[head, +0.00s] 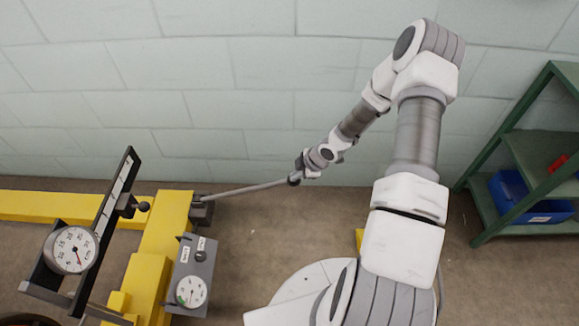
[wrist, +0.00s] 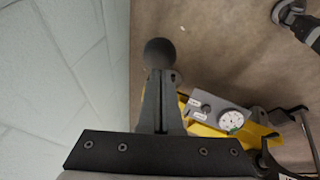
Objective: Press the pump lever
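The pump lever (head: 245,189) is a long grey rod. In the head view it runs from a dark socket (head: 202,208) on the yellow frame, right and slightly upward, to my gripper (head: 297,177). In the wrist view the lever's dark ball knob (wrist: 160,52) sits at the tips of my gripper's fingers (wrist: 160,78). The fingers are close together and appear shut on the lever's end at the knob. The rod itself is mostly hidden behind the fingers in the wrist view.
A grey box with a small dial (head: 191,291) and a larger gauge (head: 71,249) stand at the yellow frame (head: 163,238). A green shelf (head: 505,215) with a blue bin (head: 528,202) is at the right. A block wall is behind. Floor below the lever looks clear.

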